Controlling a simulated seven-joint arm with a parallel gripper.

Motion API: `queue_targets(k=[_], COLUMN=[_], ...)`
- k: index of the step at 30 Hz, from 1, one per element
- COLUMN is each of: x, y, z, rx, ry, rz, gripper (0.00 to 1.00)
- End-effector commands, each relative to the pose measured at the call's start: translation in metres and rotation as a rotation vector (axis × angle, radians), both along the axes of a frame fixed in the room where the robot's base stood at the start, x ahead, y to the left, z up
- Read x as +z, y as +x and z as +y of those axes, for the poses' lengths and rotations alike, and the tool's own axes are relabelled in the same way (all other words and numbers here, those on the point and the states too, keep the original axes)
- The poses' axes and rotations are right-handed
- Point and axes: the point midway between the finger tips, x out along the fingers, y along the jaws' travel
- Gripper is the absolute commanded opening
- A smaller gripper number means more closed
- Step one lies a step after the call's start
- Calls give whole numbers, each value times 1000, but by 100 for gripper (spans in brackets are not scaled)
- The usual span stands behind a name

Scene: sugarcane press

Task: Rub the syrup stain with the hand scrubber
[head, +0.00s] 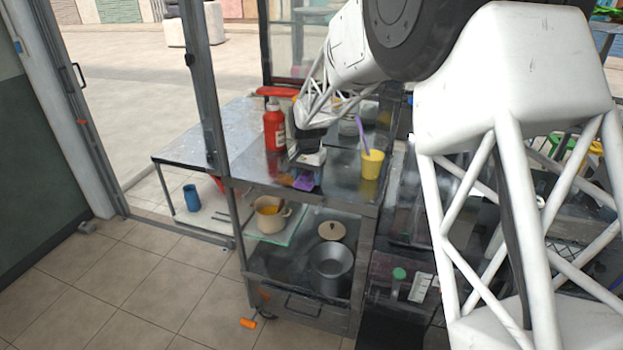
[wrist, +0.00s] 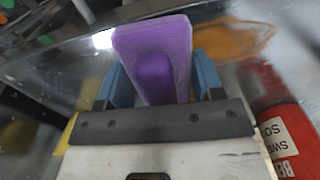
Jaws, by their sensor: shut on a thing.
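The hand scrubber (wrist: 152,72) is purple, with a flat pad and a raised grip. In the wrist view it sits between the two blue fingers of my gripper (wrist: 158,84), which is shut on it. The syrup stain (wrist: 235,40) is an orange-brown patch on the shiny metal top, just beyond and to the right of the scrubber there. In the head view my gripper (head: 306,168) is low over the cart top with the scrubber (head: 304,183) under it. The stain (head: 284,179) shows just left of it. I cannot tell whether the pad touches the surface.
A red sauce bottle (head: 275,128) stands behind and left of my gripper; it also shows close by in the wrist view (wrist: 284,130). A yellow cup (head: 371,164) with a purple stick stands to the right. Pots (head: 332,266) sit on the shelves below.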

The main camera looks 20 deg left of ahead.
Motion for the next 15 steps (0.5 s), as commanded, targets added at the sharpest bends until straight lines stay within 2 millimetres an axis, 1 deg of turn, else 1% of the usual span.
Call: queue_targets(k=[6, 7, 8, 11, 12, 14, 15], x=[-10, -4, -3, -8, -5, -8, -5], y=[-1, 0, 0, 0, 0, -1, -1], z=[19, 21, 24, 33, 37, 42, 46], rx=[3, 2, 2, 1, 1, 2, 3], ry=[0, 1, 0, -1, 0, -1, 0], rz=[1, -1, 0, 1, 0, 2, 0], gripper=[35, 35, 35, 35, 35, 35, 35])
